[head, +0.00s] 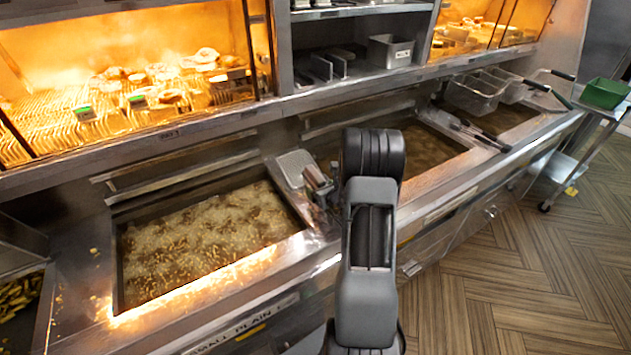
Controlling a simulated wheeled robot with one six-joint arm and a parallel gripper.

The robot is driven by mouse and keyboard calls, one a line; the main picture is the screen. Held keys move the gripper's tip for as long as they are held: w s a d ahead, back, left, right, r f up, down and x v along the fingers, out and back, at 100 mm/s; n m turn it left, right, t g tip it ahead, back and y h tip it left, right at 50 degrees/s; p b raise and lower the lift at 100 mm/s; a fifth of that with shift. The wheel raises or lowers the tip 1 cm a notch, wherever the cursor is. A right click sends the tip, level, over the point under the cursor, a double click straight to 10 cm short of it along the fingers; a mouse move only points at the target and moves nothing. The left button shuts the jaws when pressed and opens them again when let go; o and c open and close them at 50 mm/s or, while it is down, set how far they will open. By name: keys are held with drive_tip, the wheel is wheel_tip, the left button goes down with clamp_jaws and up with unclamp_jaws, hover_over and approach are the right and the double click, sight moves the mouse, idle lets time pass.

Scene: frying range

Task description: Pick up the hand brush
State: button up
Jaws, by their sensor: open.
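I cannot make out a hand brush with certainty in the head view. A long dark object (478,132) lies on the steel divider between the two right-hand fryer vats; it is too small to tell what it is. My arm rises in the middle of the picture, over the counter's front edge. My gripper's fingers do not show; they are out of view or hidden behind the arm.
A bubbling fryer vat (200,235) fills the left, with a perforated metal piece (297,168) at its right. Wire baskets (475,95) stand at the back right. A green bin (604,93) sits on a wheeled cart. The wooden floor (510,270) at right is clear.

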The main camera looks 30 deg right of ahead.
drive_tip(key=c, duration=1.1)
drive_tip(key=shift+o, duration=0.2)
drive_tip(key=shift+r, duration=0.15)
